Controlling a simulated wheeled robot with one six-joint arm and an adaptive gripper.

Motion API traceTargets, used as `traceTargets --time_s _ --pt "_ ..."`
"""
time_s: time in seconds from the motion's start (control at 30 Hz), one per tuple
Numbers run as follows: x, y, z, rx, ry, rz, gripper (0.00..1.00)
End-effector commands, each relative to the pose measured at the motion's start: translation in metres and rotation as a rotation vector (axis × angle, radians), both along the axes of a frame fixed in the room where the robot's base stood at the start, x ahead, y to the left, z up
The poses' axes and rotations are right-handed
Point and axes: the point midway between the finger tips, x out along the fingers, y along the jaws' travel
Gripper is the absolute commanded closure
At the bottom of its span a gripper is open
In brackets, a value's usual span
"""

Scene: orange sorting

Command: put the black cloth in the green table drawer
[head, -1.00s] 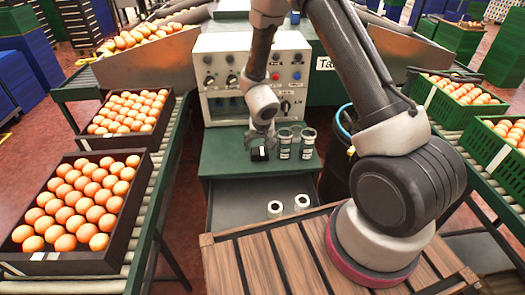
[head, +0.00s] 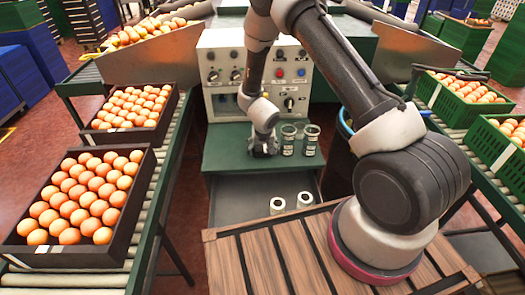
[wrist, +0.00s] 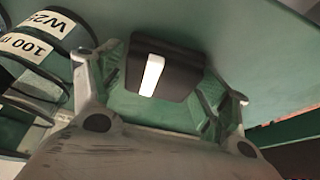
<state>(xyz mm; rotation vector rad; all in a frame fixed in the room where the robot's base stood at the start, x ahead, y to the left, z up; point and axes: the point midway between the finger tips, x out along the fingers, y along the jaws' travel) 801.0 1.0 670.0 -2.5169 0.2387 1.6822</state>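The black cloth (wrist: 165,65), a small dark folded block with a white stripe, lies on the green table (head: 222,150). In the wrist view it is between the spread fingers of my gripper (wrist: 160,100), with some green showing on either side. My gripper is open and low over the table top. In the head view my gripper (head: 264,150) covers the cloth almost completely. The table's drawer (head: 238,200) is pulled out below the top, with a grey inside.
Two labelled glass jars (head: 288,140) (head: 310,140) stand just right of my gripper; they also show at the wrist view's left (wrist: 35,60). A control panel (head: 222,75) rises behind. A wooden slatted surface (head: 265,262) lies before the drawer. Conveyors with orange crates (head: 145,190) flank both sides.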

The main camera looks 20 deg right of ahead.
Motion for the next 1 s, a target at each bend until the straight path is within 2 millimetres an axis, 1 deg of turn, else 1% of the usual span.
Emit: traceTargets --time_s 0.03,0.13,0.17,0.23,0.27,0.47,0.67,0.77,1.0 --pt "0.000 0.000 0.000 0.000 0.000 0.000 0.37" --pt "0.000 0.000 0.000 0.000 0.000 0.000 0.55" --pt "0.000 0.000 0.000 0.000 0.000 0.000 0.57" --pt "0.000 0.000 0.000 0.000 0.000 0.000 0.57" --pt "0.000 0.000 0.000 0.000 0.000 0.000 0.61" --pt "0.000 0.000 0.001 0.000 0.000 0.000 0.61" --pt "0.000 -0.001 0.011 0.000 -0.002 -0.003 0.61" --pt "0.000 -0.001 0.021 0.001 -0.002 -0.005 0.61" --pt "0.001 -0.001 0.055 0.003 -0.004 -0.005 0.61"
